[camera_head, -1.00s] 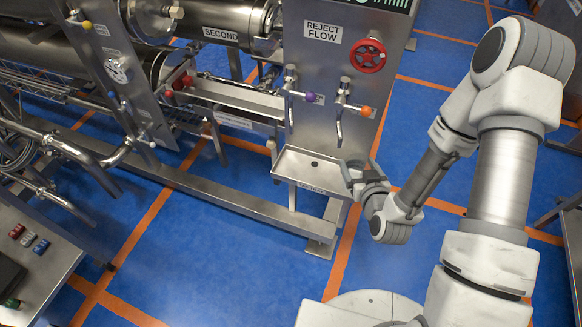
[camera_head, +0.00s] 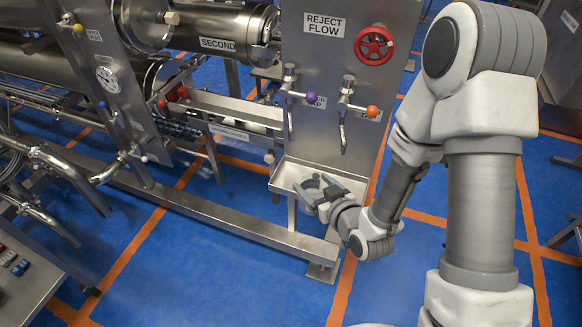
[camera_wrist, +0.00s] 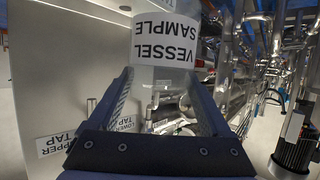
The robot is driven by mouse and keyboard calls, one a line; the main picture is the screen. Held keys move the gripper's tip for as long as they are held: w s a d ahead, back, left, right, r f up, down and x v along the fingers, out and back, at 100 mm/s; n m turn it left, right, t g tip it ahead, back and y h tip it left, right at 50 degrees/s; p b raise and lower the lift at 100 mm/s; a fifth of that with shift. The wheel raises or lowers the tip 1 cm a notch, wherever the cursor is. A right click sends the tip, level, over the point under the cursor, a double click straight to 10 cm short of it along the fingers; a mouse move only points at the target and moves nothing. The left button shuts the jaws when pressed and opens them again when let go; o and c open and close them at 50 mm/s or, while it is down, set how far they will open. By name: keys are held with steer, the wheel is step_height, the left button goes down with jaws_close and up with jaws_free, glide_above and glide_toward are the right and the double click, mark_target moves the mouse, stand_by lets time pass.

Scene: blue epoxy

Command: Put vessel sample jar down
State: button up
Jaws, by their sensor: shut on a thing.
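The vessel sample jar (camera_wrist: 165,45) is clear with a white label reading VESSEL SAMPLE, which appears upside down in the wrist view. My gripper (camera_head: 316,186) is shut on the jar, with a finger on each side of it in the wrist view. In the head view the gripper is over the small steel tray (camera_head: 284,178) below the taps. The jar is too small and see-through there to make out clearly. I cannot tell whether its base touches the tray.
A steel panel marked REJECT FLOW (camera_head: 325,26) stands behind the tray, with a red handwheel (camera_head: 374,45). A purple-knobbed tap (camera_head: 289,98) and an orange-knobbed tap (camera_head: 346,105) hang above it. Pipes and frames fill the left. Blue floor (camera_head: 420,255) is open in front.

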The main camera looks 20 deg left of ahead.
mark_target(308, 178)
steer(key=shift+w+a+f+b, duration=0.2)
steer(key=shift+a+f+b, duration=0.05)
steer(key=shift+b, duration=0.85)
steer(key=w+a+b, duration=0.1)
steer(key=w+b, duration=0.1)
steer(key=b, duration=0.5)
steer(key=shift+a, duration=0.35)
steer(key=shift+w+r+b+x, duration=0.1)
steer(key=shift+r+b+x, duration=0.2)
steer(key=shift+x, duration=1.45)
steer(key=shift+w+r+b+x, duration=0.1)
steer(key=shift+b+x, duration=0.3)
steer(key=shift+x, duration=1.4)
steer(key=shift+r+b+x, duration=0.15)
steer(key=shift+b+x, duration=0.2)
steer(key=shift+x, duration=1.4)
steer(key=shift+a, duration=0.1)
steer(key=shift+f, duration=0.2)
steer(key=o, duration=1.3)
steer(key=shift+r, duration=0.1)
